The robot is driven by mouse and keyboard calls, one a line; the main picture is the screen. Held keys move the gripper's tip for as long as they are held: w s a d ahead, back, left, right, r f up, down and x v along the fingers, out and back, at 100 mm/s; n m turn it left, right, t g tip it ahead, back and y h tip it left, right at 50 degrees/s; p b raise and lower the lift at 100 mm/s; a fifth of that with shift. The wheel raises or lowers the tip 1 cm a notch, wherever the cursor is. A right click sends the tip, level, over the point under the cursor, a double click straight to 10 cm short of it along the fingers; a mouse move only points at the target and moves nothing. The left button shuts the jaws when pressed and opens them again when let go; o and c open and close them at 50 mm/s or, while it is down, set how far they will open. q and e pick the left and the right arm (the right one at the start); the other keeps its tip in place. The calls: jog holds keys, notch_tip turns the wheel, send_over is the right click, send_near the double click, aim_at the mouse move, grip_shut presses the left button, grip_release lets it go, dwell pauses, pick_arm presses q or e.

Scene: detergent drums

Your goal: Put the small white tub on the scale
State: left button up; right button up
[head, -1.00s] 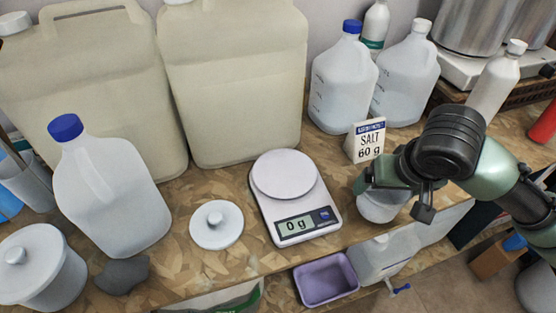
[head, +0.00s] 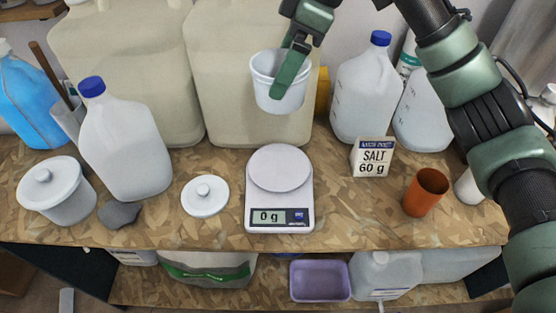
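The small white tub (head: 263,70) is held up in the air above and behind the scale, in front of the big cream jugs. It looks open-topped and roughly upright. A white lid with a knob (head: 205,197) lies left of the scale. My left gripper is not in view.
A salt card (head: 373,157) reading 60 g and an orange cup (head: 426,192) stand right of the scale. A lidded white tub (head: 57,191), a grey stone-like lump (head: 119,214) and a blue-capped jug (head: 124,142) stand left. A purple tray (head: 320,281) is on the shelf below.

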jog(key=shift+s+a+r+n, duration=0.1)
jog(key=shift+a+n, duration=0.15)
jog(key=shift+n, duration=0.05)
jog(key=shift+d+f+p, duration=0.15)
jog(key=shift+f+p, duration=0.8)
jog(key=shift+f, duration=3.95)
jog(key=shift+d+f+p, duration=0.1)
jog(key=shift+f+p, duration=0.85)
jog(key=shift+f, duration=3.95)
jog(key=o, duration=1.1)
jog(key=shift+f, duration=0.1)
jog(key=b+v, duration=0.1)
jog(key=v, duration=0.5)
jog(key=b+v, duration=0.1)
jog(key=v, duration=0.5)
jog(key=shift+w, duration=0.2)
